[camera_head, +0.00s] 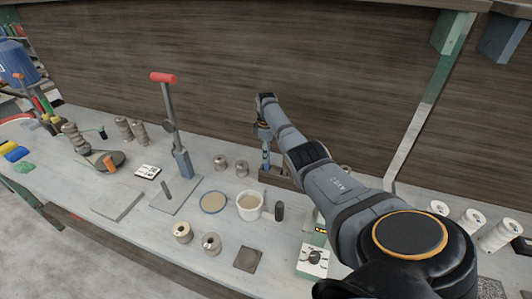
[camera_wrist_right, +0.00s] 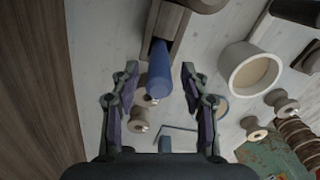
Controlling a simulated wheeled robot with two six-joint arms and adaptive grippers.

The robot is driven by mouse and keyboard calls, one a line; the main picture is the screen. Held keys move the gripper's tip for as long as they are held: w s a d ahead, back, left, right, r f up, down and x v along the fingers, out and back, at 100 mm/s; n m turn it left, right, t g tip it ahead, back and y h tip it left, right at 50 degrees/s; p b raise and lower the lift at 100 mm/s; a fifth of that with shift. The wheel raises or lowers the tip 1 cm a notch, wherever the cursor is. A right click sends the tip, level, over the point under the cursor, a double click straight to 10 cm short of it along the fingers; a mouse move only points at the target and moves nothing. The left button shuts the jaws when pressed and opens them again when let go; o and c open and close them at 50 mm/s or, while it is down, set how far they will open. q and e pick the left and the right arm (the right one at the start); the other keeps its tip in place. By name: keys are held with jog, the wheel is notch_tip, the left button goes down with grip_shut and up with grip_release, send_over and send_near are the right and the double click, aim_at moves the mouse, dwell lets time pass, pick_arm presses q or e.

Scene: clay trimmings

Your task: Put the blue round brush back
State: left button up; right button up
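The blue round brush (camera_wrist_right: 160,74) shows in the right wrist view as a blue cylinder with its near end toward the camera. Its far end meets a wooden holder (camera_wrist_right: 168,24). In the head view a bit of blue (camera_head: 265,156) shows below my right gripper (camera_head: 265,135), above the wooden holder (camera_head: 279,181). In the wrist view my right gripper (camera_wrist_right: 160,82) is open, with one finger on each side of the brush and a gap on both sides. The brush's lower end is hidden. My left gripper is not in view.
A white bucket (camera_head: 249,208), a dark upright cylinder (camera_head: 279,211) and a round blue-rimmed dish (camera_head: 213,202) stand in front of the holder. Several spools are nearby. A red-handled lever stand (camera_head: 182,164) is to the left. A wooden wall (camera_head: 330,90) rises behind.

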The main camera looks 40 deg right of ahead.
jog(key=shift+r, duration=0.1)
jog(key=shift+r, duration=0.35)
notch_tip(320, 180, up, 10)
jog(key=b, duration=0.2)
jog(key=shift+r+b, duration=0.15)
jog(key=shift+b, duration=0.25)
jog(key=shift+r, duration=0.55)
jog(key=shift+f, duration=0.1)
